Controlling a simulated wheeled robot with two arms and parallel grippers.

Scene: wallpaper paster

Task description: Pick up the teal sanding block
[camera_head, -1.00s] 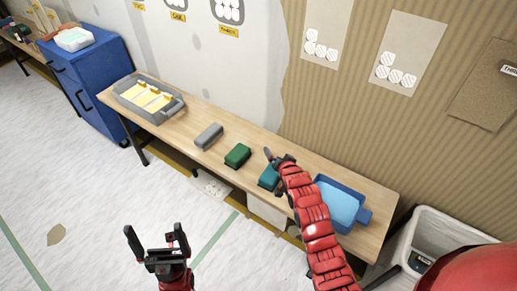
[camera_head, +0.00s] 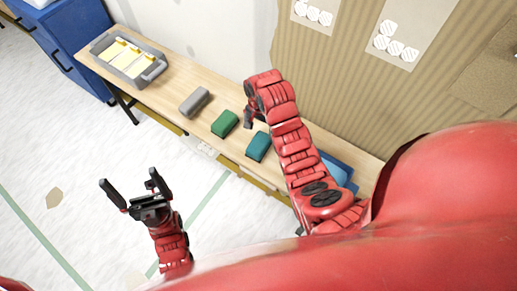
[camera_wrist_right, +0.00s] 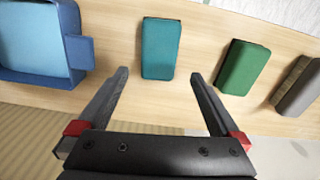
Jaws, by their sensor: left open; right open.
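The teal sanding block (camera_head: 259,147) lies on the wooden table, between the green block and the blue tray. In the right wrist view the teal block (camera_wrist_right: 160,48) is ahead of my right gripper (camera_wrist_right: 161,75), lined up between its two open fingers but beyond the tips. Nothing is between the fingers. In the head view my right gripper (camera_head: 249,117) hangs over the table just behind the teal block, partly hidden by its own arm. My left gripper (camera_head: 128,190) is open and empty above the floor in front of the table.
A green block (camera_head: 225,123) and a grey block (camera_head: 194,101) lie in a row left of the teal one. A blue tray (camera_wrist_right: 80,52) is on its other side. A grey tray with yellow pieces (camera_head: 152,73) stands at the table's left end.

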